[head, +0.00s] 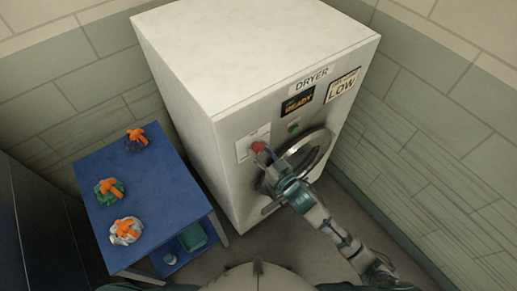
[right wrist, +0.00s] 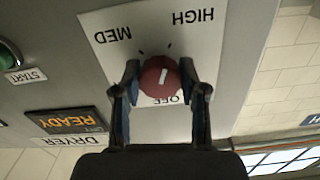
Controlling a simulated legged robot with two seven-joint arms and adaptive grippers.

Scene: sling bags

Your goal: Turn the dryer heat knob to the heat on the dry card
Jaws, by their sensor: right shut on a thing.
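The dry card (head: 343,84) on the dryer (head: 245,60) front reads LOW in large letters. The round red heat knob (right wrist: 150,84) has a short white mark and sits on a white dial plate (right wrist: 110,22). In the upside-down right wrist view the plate shows HIGH, MED and a partly covered OFF; I see no LOW label there. The mark is slightly tilted, and I cannot tell which end points. My right gripper (right wrist: 159,72) is shut on the knob, one finger on each side. The knob (head: 257,146) also shows in the head view. My left gripper is not in view.
A display (head: 297,102) reads READY, with a green START button (head: 294,127) below. The round dryer door (head: 308,150) is right beside my right arm. A blue table (head: 165,195) at left holds several bundles with orange tops. Walls stand behind and right.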

